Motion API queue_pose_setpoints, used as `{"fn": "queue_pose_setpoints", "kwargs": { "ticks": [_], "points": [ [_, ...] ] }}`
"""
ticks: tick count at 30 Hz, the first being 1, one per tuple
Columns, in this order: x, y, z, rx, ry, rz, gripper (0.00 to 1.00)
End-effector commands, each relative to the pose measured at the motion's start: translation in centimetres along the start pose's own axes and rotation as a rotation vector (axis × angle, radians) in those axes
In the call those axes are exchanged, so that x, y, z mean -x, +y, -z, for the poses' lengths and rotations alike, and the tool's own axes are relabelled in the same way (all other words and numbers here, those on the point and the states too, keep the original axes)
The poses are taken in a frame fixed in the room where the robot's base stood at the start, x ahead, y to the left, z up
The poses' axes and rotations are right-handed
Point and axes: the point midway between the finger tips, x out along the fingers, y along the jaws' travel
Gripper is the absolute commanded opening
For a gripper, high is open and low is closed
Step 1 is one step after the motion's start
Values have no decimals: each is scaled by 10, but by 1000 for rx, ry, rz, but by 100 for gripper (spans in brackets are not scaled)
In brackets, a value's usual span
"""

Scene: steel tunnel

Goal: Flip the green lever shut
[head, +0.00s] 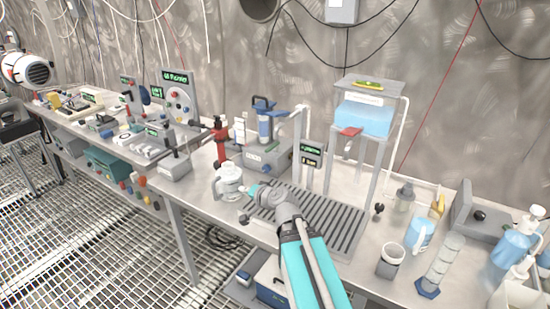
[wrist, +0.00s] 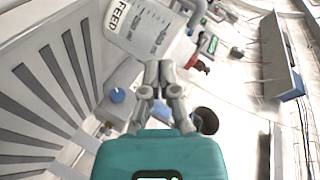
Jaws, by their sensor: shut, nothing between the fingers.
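I cannot pick out the green lever for certain. A small green part (head: 271,148) shows on the grey pump-like unit (head: 262,160) behind my gripper, too small to tell its position. My gripper (head: 252,190) is low over the bench, at the left end of the slotted drain tray (head: 345,232), just right of a white jug (head: 229,184). In the wrist view my gripper (wrist: 160,72) has its fingers together and empty. The jug marked FEED (wrist: 150,28) is just beyond the fingertips; I cannot tell if they touch.
A stand with a blue water tank (head: 363,118) and red tap (head: 349,132) rises behind the tray. A red fitting (head: 220,135) stands behind the jug. Cups and bottles crowd the bench at right. Instrument panels (head: 178,95) line the left.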

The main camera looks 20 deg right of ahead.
Motion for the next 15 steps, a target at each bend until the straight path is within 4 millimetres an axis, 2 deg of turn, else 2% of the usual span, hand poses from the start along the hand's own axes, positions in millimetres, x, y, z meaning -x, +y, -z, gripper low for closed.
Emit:
{"fn": "queue_pose_setpoints", "kwargs": {
  "ticks": [9, 15],
  "points": [
    [20, 24, 78, -282, 343, 129, 0],
    [40, 48, 116, -447, 526, 174, 0]
  ]
}}
